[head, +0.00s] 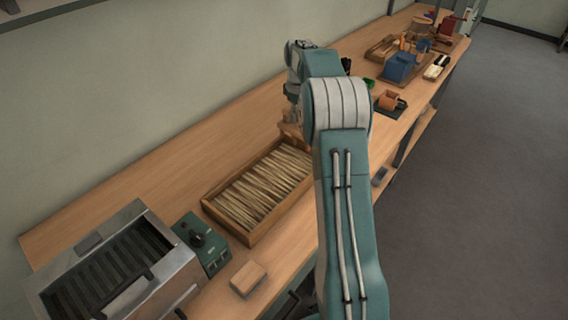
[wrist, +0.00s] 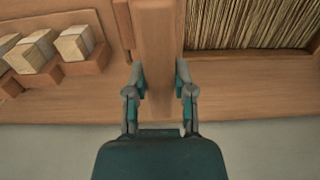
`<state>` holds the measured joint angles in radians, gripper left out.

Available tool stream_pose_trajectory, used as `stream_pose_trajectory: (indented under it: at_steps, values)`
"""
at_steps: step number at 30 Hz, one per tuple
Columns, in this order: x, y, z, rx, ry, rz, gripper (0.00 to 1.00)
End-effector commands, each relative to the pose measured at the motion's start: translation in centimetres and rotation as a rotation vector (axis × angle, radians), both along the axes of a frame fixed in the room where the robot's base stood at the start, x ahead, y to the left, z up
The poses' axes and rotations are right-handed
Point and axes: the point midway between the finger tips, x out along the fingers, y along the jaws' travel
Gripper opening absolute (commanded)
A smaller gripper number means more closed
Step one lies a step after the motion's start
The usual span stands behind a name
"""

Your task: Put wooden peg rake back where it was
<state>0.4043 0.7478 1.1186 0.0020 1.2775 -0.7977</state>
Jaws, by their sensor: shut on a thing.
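My gripper (wrist: 160,80) is shut on a plain wooden bar, which I take to be the wooden peg rake (wrist: 158,40). The bar runs up the middle of the wrist view with a finger on each side; its pegs are not visible there. It lies beside the left wall of the bristle tray (wrist: 250,54); whether it touches the tray or bench I cannot tell. In the head view my arm hides the gripper, and a bit of wood (head: 291,130) shows beneath the wrist at the tray's far end.
In the wrist view a wooden rack with pale-ended blocks (wrist: 74,43) stands left of the bar. In the head view the tray (head: 251,238) holds many thin sticks. A green control box (head: 203,243), metal machine (head: 110,270) and wooden block (head: 248,278) are nearer.

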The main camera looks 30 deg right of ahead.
Motion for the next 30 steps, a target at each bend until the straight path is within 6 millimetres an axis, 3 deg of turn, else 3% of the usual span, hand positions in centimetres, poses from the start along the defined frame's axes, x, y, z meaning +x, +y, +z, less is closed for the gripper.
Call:
stream_pose_trajectory:
  at_steps: [4, 8, 19, 30]
  values:
    - [-1.1, 0.3, 0.9, -0.001, -0.002, -0.001, 0.0]
    - [-3.5, 1.0, 2.3, -0.002, -0.004, -0.001, 0.0]
    - [-12.4, 4.0, 5.1, -0.001, -0.002, 0.0, 0.0]
    - [-22.4, 7.9, 5.3, -0.002, -0.002, -0.001, 0.0]
